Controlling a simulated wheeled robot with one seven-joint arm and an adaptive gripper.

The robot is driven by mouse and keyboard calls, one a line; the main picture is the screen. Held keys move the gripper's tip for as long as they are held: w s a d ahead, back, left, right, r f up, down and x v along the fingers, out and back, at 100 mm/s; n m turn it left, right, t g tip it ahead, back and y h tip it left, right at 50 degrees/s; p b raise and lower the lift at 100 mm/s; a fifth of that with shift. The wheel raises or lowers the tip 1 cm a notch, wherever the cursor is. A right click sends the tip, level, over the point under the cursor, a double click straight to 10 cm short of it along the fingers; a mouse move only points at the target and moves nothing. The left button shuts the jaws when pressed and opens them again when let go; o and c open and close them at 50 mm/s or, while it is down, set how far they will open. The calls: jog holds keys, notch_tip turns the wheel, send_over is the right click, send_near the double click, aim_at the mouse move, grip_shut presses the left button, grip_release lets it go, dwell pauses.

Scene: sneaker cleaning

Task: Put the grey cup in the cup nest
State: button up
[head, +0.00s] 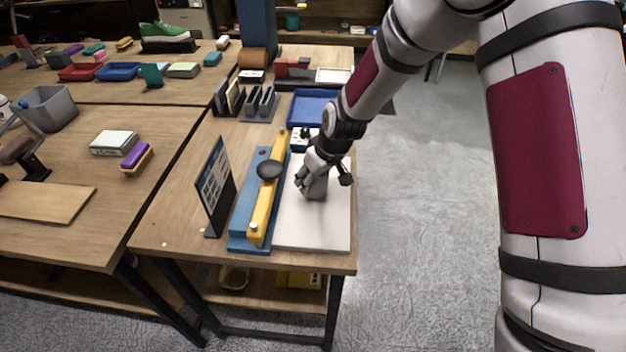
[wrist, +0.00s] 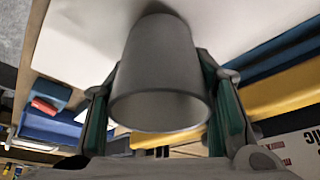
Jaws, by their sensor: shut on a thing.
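The grey cup (wrist: 157,70) is between the two fingers of my gripper, which is shut on it, with its open rim facing the wrist camera. In the head view the cup (head: 317,188) is over the white board (head: 312,232) at the right of the near table, partly hidden by my gripper (head: 308,178). I cannot tell whether it touches the board. No thing is clearly marked as the cup nest.
The yellow bar lies along a blue base (head: 241,222). An upright sign panel (head: 214,188) stands left of it. A blue tray (head: 312,108) and a dark slotted rack (head: 260,103) are behind. The floor right of the table is clear.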

jog(key=shift+f, duration=0.55)
jog(key=shift+f, duration=0.15)
jog(key=o, duration=0.9)
jog(key=shift+o, duration=0.2)
jog(key=v, duration=1.2)
